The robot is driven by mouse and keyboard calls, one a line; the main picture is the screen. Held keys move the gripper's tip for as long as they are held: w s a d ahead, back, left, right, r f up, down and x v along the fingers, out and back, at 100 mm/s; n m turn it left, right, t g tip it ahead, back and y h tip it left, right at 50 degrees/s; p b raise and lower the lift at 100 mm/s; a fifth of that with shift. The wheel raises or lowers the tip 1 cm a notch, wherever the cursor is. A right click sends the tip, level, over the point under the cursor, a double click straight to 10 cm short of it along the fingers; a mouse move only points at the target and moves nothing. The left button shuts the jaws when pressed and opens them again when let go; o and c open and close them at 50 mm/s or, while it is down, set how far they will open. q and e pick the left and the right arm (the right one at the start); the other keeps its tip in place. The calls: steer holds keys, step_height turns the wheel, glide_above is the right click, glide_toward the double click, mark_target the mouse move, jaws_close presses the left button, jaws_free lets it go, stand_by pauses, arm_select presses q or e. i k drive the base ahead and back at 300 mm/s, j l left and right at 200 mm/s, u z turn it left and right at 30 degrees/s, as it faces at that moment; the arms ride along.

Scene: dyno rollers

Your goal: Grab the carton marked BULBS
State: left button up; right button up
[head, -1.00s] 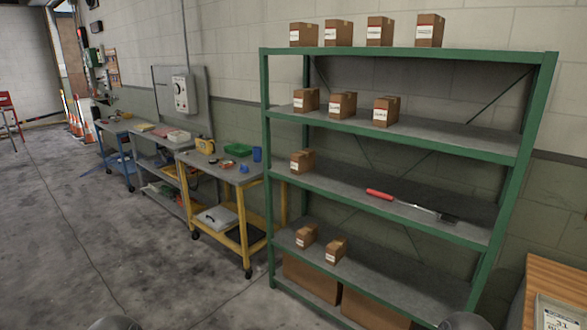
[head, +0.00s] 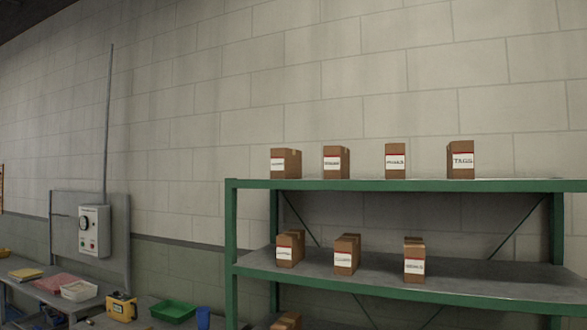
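Several small brown cartons with white labels stand on a green shelf rack. On the top shelf (head: 400,185) are a far left carton (head: 291,163), a second carton (head: 337,164), a third carton (head: 396,162) and a right carton whose label reads TAGS (head: 461,164). On the shelf below (head: 480,285) are a left carton (head: 290,249), a middle carton (head: 345,257) and a right carton (head: 414,262). Apart from TAGS, the labels are too small or blurred to read surely, and I cannot make out BULBS on any. Neither gripper is in view.
One more carton (head: 287,321) is cut off at the bottom edge, on a lower shelf. Left of the rack, benches hold a green tray (head: 173,311), a yellow device (head: 122,306) and a blue cup (head: 203,318). A grey control box (head: 94,231) hangs behind them.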

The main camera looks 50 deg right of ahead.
mark_target(336, 159)
steer(key=i+j+z, duration=0.1)
steer(key=i+z, duration=0.35)
steer(key=i+j+z, duration=0.2)
steer(key=i+z, duration=0.25)
steer(key=i+j+z, duration=0.3)
steer(key=z, duration=0.15)
